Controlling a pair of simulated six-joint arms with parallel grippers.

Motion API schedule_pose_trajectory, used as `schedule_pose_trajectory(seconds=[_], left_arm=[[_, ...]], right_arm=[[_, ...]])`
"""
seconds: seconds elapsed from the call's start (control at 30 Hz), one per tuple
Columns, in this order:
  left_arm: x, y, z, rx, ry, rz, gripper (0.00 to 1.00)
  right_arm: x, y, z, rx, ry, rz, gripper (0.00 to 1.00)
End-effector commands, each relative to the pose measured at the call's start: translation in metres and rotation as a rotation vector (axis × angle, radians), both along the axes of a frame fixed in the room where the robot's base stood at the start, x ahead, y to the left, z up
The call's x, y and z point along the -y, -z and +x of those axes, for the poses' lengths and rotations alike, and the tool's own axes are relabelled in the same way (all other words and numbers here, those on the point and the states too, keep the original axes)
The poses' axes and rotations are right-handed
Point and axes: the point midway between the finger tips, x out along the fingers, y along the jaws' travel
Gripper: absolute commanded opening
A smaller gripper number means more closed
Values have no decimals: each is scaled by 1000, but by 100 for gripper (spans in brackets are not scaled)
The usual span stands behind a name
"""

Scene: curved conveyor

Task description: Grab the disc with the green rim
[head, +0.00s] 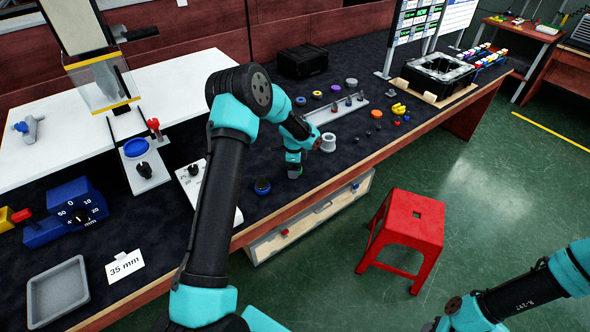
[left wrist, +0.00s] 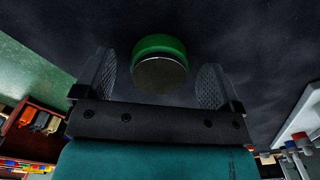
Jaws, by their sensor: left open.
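The disc with the green rim (left wrist: 160,46) lies on the dark table top, its dark face towards me in the left wrist view. My left gripper (left wrist: 156,72) is open, with one finger to each side of the disc and a visible gap on both sides. In the head view my left gripper (head: 294,166) points down close to the table near its front edge, and a bit of the green rim (head: 293,175) shows under it. My right arm comes in at the lower right of the head view, but its gripper cannot be seen.
A blue disc (head: 262,186) lies to the left of the gripper. A pale ring-like cylinder (head: 328,142) stands close on its right. Several coloured discs and a grey rack (head: 338,109) with pegs lie behind. A red stool (head: 407,224) stands on the floor.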

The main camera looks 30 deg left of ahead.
Motion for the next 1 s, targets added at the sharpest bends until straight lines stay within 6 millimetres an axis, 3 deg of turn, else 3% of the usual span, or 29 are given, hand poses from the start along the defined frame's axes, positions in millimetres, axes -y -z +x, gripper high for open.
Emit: schedule_pose_trajectory(seconds=[0.33, 0.9, 1.0], left_arm=[[0, -1, 0, 1, 0, 0, 90], [0, -1, 0, 1, 0, 0, 36], [0, -1, 0, 1, 0, 0, 35]], right_arm=[[0, 0, 0, 0, 0, 0, 43], [0, 0, 0, 0, 0, 0, 43], [0, 0, 0, 0, 0, 0, 43]])
